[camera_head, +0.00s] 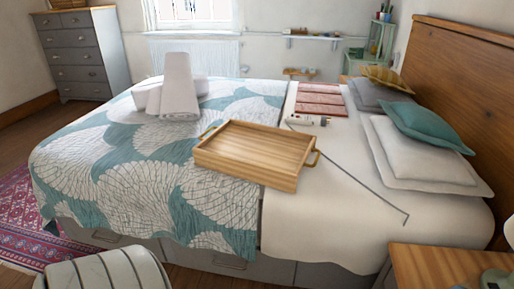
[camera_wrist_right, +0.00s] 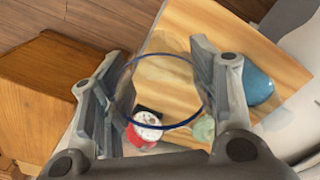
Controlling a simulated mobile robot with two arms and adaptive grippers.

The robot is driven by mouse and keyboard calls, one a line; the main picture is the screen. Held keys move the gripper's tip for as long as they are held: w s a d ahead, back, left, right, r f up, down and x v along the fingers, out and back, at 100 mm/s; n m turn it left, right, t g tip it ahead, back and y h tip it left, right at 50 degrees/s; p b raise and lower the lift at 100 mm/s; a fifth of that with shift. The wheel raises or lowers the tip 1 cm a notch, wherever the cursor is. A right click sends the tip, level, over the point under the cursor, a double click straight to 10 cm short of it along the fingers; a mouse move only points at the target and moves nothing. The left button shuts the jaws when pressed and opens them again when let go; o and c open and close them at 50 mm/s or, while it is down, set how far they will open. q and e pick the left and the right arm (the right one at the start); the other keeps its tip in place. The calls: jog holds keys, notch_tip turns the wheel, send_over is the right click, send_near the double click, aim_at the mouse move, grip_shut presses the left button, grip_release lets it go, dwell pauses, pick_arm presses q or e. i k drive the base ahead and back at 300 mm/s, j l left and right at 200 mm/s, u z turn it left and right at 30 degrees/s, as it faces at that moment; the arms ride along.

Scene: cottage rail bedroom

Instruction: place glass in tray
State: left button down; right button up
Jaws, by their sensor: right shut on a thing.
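The wooden tray (camera_head: 250,160) with two side handles lies on the bed and looks empty. In the right wrist view, my right gripper (camera_wrist_right: 156,62) is shut on a clear glass (camera_wrist_right: 160,92) with a blue rim. The glass sits between the two fingers, and I look through it at the wooden top (camera_wrist_right: 245,45) below. The glass and my right gripper are not in the head view. My left gripper is in neither view.
A bedside table (camera_head: 440,262) stands at the lower right. A red clock (camera_wrist_right: 143,133), a green item (camera_wrist_right: 203,128) and a blue object (camera_wrist_right: 257,85) show below my gripper. Rolled towels (camera_head: 178,90), pink folded cloths (camera_head: 321,99) and pillows (camera_head: 420,150) are on the bed.

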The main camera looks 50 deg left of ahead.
aim_at(257, 147)
jog(key=u, duration=0.85)
jog(key=i+u, duration=0.25)
jog(key=u, duration=0.25)
jog(key=i+u, duration=0.25)
jog(key=u, duration=0.2)
jog(key=i+l+u, duration=0.15)
jog(key=u, duration=0.35)
jog(key=i+l+u, duration=0.1)
jog(key=i+l, duration=0.65)
